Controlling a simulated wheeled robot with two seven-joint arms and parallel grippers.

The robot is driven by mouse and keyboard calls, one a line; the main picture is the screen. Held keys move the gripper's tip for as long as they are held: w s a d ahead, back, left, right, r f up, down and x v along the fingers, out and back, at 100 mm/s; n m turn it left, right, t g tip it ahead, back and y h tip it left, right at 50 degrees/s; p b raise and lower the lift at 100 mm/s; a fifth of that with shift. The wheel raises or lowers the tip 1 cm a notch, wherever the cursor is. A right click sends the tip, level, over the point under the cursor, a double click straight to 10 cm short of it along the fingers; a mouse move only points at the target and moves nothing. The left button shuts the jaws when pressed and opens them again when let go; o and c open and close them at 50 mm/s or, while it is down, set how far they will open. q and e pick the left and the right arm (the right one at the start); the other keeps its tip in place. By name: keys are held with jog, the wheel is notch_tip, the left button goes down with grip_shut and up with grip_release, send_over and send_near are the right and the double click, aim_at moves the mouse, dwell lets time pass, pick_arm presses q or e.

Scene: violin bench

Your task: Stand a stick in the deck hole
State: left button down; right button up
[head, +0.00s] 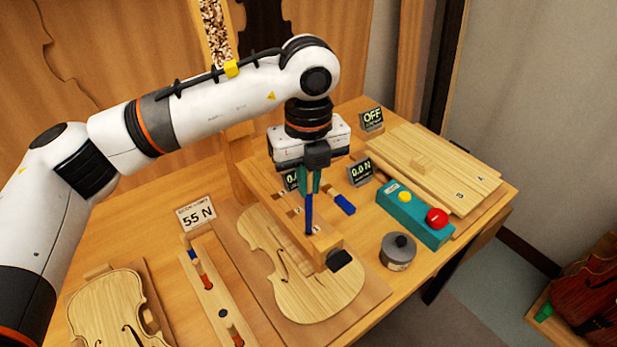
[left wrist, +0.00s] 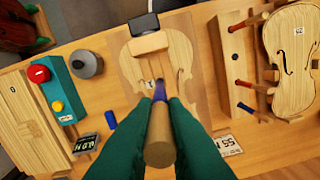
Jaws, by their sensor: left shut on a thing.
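My left gripper (head: 310,183) points down over the pale violin plate (head: 262,238), its teal fingers shut on a stick. The stick's blue lower part (head: 309,214) hangs about upright below the fingers. In the left wrist view the stick's wooden end (left wrist: 160,150) is near the camera, between the fingers (left wrist: 160,102). The stick's lower tip is near a wooden block (head: 326,249); I cannot tell if it touches anything. A narrow wooden strip (head: 215,297) at left has a dark open hole (head: 222,313) and several coloured pegs. I cannot tell which opening is the deck hole.
A blue piece (head: 344,204) lies right of the gripper. A teal box (head: 414,217) with red and yellow buttons and a grey round pot (head: 398,251) stand at right. A "55 N" sign (head: 196,214) stands at left. A violin body (head: 118,306) lies at front left.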

aim_at(309, 231)
pick_arm(q)
jog(key=shift+f+b, duration=5.15)
jog(key=shift+f, duration=0.65)
jog(key=shift+r, duration=0.2)
notch_tip(309, 231, up, 12)
jog(key=p, duration=0.6)
jog(key=shift+f, duration=0.2)
dwell(0.4)
